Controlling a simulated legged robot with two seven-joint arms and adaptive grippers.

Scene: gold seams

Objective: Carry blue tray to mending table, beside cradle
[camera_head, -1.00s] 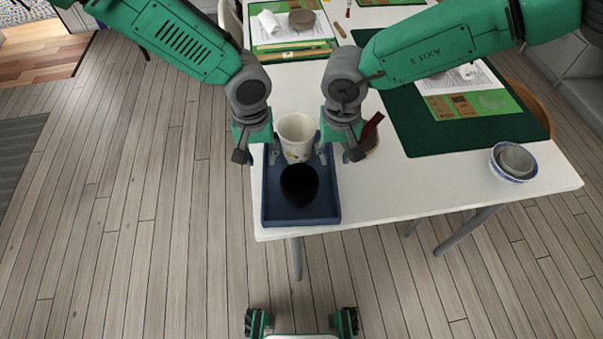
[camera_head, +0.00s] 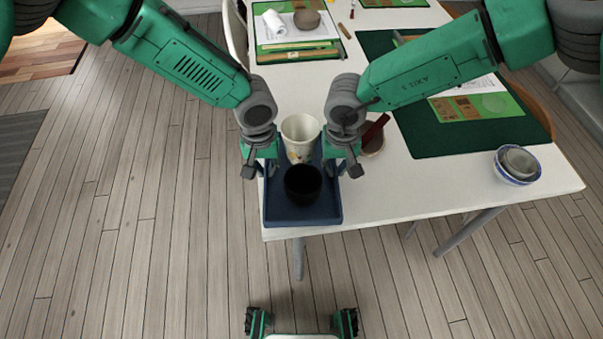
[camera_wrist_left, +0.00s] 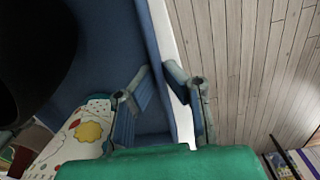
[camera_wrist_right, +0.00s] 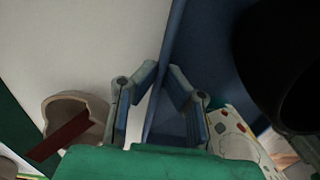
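The blue tray (camera_head: 303,213) lies at the near left corner of the white table (camera_head: 440,200). A white patterned cup (camera_head: 300,130) and a black bowl (camera_head: 303,183) stand in it. My left gripper (camera_head: 261,170) is at the tray's left wall, with one finger on each side of the wall (camera_wrist_left: 160,70). My right gripper (camera_head: 344,170) straddles the right wall (camera_wrist_right: 164,72) in the same way. Both grippers look open, with gaps between fingers and wall; contact at the tips is hard to tell. No cradle can be made out.
A brown bowl with a dark red piece (camera_head: 373,135) stands close right of my right gripper; it also shows in the right wrist view (camera_wrist_right: 80,105). A blue-and-white bowl (camera_head: 517,165) and a green mat (camera_head: 430,140) lie further right. Floor left of the table is clear.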

